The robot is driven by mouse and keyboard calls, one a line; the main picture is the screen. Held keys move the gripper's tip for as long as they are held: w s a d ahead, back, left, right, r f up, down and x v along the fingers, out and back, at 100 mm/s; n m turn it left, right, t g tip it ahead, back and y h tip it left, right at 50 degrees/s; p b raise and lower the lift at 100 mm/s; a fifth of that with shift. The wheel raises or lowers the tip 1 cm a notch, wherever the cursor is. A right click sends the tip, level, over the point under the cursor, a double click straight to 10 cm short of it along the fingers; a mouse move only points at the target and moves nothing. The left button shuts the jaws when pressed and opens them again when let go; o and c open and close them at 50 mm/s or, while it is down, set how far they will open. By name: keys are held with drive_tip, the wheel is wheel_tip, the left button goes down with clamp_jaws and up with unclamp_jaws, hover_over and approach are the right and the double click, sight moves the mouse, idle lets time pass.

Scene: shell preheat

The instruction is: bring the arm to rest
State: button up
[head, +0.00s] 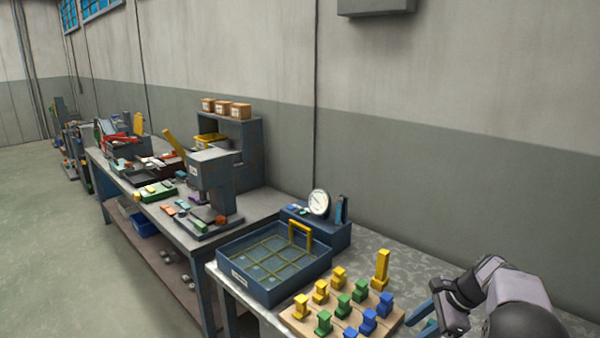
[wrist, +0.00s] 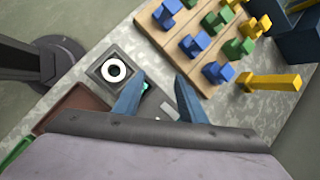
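My gripper (head: 418,315) is at the lower right of the head view, over the near end of the grey table (head: 400,250). In the wrist view its two blue fingers (wrist: 158,84) stand apart with nothing held between them. A small teal-marked item shows below, close to the left finger; its shape is mostly hidden. The wooden board (wrist: 150,30) with yellow, green and blue pieces lies beyond the fingertips, apart from them. A taller yellow piece (head: 381,268) stands behind the board, upright; it also shows in the wrist view (wrist: 270,82).
A blue tray (head: 235,284) with a yellow grid and handle stands left of the board. A blue box with a dial gauge (head: 319,203) is behind it. A dark square block with a white ring (wrist: 97,73) and a brown tray (wrist: 62,107) lie left of the fingers.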

drive_tip(key=s+a+n+g+h+p, duration=0.1)
drive_tip(key=s+a+n+h, duration=0.1)
drive_tip(key=s+a+n, duration=0.55)
drive_tip(key=s+a+n+g+h+p, duration=0.15)
drive_tip(key=s+n, duration=0.35)
drive_tip(key=s, duration=0.6)
drive_tip(key=s+a+n+g+h, duration=0.1)
drive_tip(key=s+a+n, duration=0.5)
drive_tip(key=s, duration=0.4)
wheel_tip(320, 180, down, 16)
drive_tip(key=b, duration=1.4)
drive_tip(key=shift+d+r+n+b, duration=0.2)
drive_tip(key=shift+d+n+b, duration=0.15)
drive_tip(key=shift+w+t, duration=0.1)
drive_tip(key=shift+t, duration=0.15)
